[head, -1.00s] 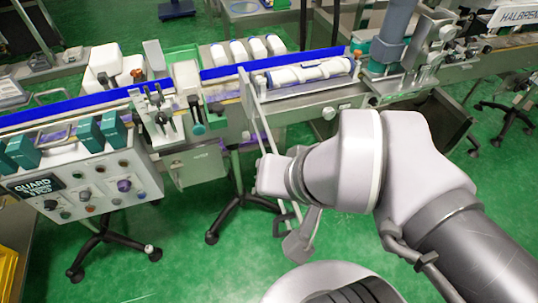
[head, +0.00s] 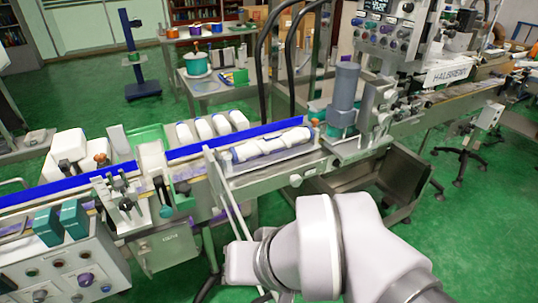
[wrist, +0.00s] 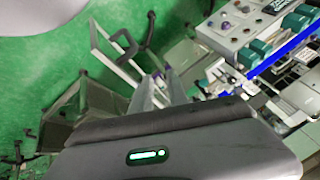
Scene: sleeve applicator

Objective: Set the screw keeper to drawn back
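I cannot pick out the screw keeper for certain in either view. A white, blue-ended screw-like roller (head: 270,145) lies along the conveyor in the middle of the head view. A pale round knob (head: 296,181) sits on the conveyor's front side below it. My gripper shows in the wrist view (wrist: 160,92) as grey fingers past its dark body, over the floor and clear of the conveyor. Whether the fingers are apart is unclear.
A control box (head: 65,270) with knobs and teal handles stands at the lower left. A clamp bracket (head: 125,200) and dark levers stand on the conveyor edge. A thin pale bar frame (head: 222,190) slants down before the conveyor. A grey column (head: 345,90) rises at its right.

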